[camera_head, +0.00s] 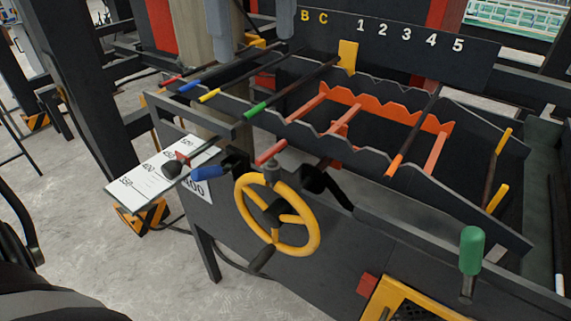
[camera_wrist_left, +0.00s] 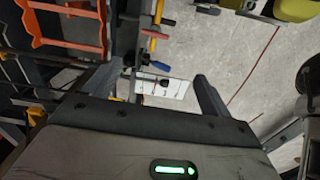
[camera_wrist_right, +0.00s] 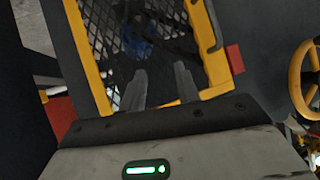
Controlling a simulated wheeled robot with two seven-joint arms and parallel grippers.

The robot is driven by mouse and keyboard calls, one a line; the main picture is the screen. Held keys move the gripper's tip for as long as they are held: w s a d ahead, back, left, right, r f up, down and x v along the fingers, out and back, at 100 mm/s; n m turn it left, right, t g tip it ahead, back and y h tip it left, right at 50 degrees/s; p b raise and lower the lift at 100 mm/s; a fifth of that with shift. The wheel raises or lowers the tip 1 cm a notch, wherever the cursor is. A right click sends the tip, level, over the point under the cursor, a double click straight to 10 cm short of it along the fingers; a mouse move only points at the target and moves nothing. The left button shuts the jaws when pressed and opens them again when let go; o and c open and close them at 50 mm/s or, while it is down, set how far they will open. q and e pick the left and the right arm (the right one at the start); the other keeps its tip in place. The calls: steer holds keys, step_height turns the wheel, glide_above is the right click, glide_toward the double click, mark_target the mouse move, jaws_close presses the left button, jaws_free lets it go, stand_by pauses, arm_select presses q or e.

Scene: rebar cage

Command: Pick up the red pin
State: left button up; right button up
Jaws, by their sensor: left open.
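The red pin (camera_head: 172,78) is a thin dark rod with a red end. In the head view it lies at the left end of the notched rack, beside rods with blue (camera_head: 190,86), yellow (camera_head: 209,96) and green (camera_head: 257,109) ends. My left gripper (camera_head: 251,49) is at the top of the head view, fingers pointing down and apart, with nothing between them. I cannot pick out the red pin in the left wrist view. My right gripper (camera_wrist_right: 160,72) shows in its wrist view only, fingers apart and empty, in front of a mesh panel.
A yellow handwheel (camera_head: 315,222) and a green knob (camera_head: 471,250) stick out at the front. A white numbered board (camera_head: 140,185) sits left of the wheel. An orange toothed frame (camera_head: 435,150) lies in the bench. A lettered dark panel (camera_head: 475,58) stands behind.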

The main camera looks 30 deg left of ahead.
arm_select(q)
step_height(320, 180, down, 2)
steer(key=w, duration=0.1)
steer(key=b, duration=0.2)
glide_above(272, 149)
steer(key=f, duration=0.9)
steer(key=shift+s+a+f, duration=0.15)
steer(key=shift+a+f, duration=0.05)
steer(key=shift+a, duration=0.05)
steer(key=shift+d+f, duration=0.2)
steer(key=shift+f, duration=2.85)
steer(key=c, duration=1.2)
